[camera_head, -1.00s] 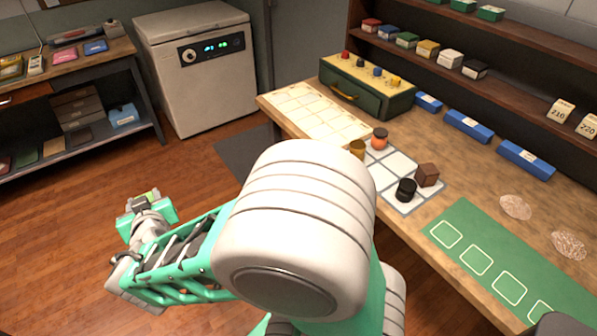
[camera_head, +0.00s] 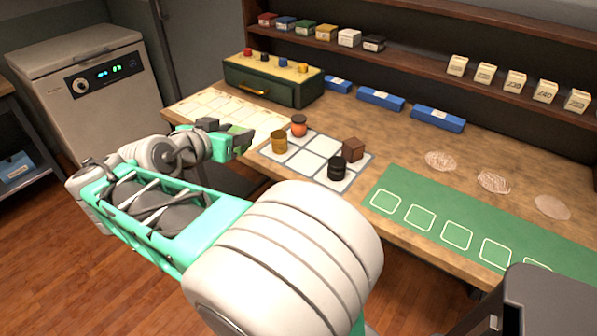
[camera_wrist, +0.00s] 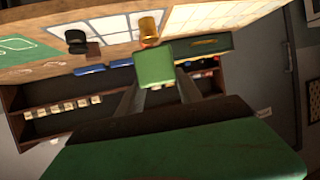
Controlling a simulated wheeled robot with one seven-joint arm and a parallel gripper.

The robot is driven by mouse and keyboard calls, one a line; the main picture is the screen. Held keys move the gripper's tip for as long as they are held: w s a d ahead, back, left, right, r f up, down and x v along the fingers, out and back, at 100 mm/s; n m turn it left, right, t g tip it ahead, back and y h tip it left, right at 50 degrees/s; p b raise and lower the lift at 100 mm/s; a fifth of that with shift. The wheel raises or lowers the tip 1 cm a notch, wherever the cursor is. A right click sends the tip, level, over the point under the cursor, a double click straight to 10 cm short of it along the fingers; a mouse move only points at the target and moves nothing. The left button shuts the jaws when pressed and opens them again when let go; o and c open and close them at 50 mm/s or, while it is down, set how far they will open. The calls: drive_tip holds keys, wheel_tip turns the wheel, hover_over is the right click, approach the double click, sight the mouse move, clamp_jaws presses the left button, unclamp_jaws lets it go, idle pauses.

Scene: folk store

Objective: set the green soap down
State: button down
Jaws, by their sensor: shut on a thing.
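My gripper (camera_head: 228,138) is shut on the green soap (camera_head: 238,130), over the front edge of the counter near the cream grid sheet (camera_head: 210,106). In the wrist view the soap (camera_wrist: 154,65) is a green block between the two fingertips (camera_wrist: 158,88). The fingers hide part of it in the head view. The gap between soap and counter is hard to judge.
A green mat (camera_head: 400,190) with outlined squares lies on the right of the counter (camera_head: 400,145). A dark green drawer box (camera_head: 270,85) and several blue boxes (camera_head: 380,99) stand behind. A shelf (camera_head: 420,58) holds small boxes and number cards.

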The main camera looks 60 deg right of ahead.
drive_tip(key=s+d+m+g, duration=0.3)
drive_tip(key=s+d+g, duration=0.1)
drive_tip(key=s, duration=0.4)
drive_tip(key=d+f, duration=0.3)
drive_tip(key=d, duration=0.1)
drive_tip(key=s+d+f, duration=0.1)
drive_tip(key=d+f, duration=0.2)
drive_tip(key=d, duration=0.1)
drive_tip(key=d+f+b, duration=0.1)
drive_tip(key=d+f, duration=0.2)
drive_tip(key=d, duration=0.1)
drive_tip(key=shift+s+d+f, duration=0.1)
drive_tip(key=shift+s+f, duration=0.15)
drive_tip(key=shift+s, duration=0.05)
wheel_tip(320, 180, down, 3)
drive_tip(key=shift+r+t, duration=0.1)
drive_tip(key=shift+t, duration=0.2)
drive_tip(key=shift+f+b, duration=0.35)
drive_tip(key=c, duration=0.8)
unclamp_jaws()
drive_tip(key=shift+r, duration=0.15)
